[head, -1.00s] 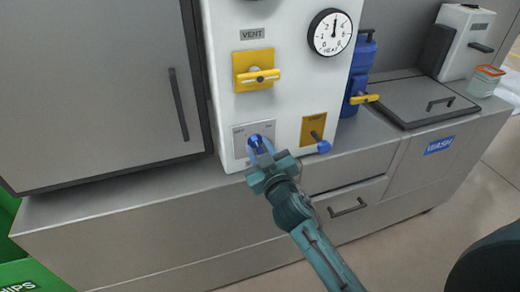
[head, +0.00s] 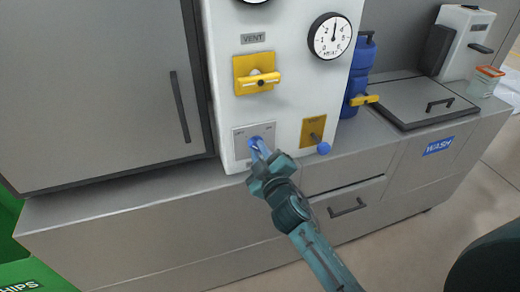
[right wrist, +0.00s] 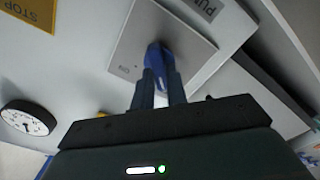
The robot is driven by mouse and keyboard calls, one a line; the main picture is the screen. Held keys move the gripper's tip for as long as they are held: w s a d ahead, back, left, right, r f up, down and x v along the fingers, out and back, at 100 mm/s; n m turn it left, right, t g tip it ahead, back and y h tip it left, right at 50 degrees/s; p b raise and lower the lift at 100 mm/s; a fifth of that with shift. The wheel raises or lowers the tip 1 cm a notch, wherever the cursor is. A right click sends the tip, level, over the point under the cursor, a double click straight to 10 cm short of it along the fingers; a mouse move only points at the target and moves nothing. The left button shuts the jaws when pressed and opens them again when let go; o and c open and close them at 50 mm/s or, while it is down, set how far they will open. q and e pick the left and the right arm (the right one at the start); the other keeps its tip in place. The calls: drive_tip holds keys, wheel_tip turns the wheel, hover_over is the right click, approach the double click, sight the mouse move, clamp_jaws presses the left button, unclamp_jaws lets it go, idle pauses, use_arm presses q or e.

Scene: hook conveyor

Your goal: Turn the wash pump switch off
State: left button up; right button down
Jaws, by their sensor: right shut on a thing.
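The wash pump switch is a blue knob (head: 255,143) on a square grey plate (head: 241,143), low on the white panel. The plate has small labels at its upper left and upper right; the right one looks like ON. My right gripper (head: 259,150) reaches it from below right and is shut on the knob. My left gripper is not in view.
A yellow-plated STOP lever (head: 312,131) with a blue ball is right of the switch. A yellow VENT handle (head: 258,78) and a gauge (head: 330,36) are above. A blue valve body (head: 357,75) and a lidded basin (head: 425,100) stand farther right.

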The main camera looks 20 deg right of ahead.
drive_tip(key=c, duration=1.4)
unclamp_jaws()
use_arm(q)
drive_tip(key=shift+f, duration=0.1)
use_arm(e)
drive_tip(key=shift+s, duration=0.1)
use_arm(q)
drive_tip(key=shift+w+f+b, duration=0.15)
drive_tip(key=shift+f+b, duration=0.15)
drive_tip(key=shift+b, duration=0.5)
use_arm(e)
drive_tip(key=s, duration=1.3)
drive_tip(key=shift+d, duration=0.2)
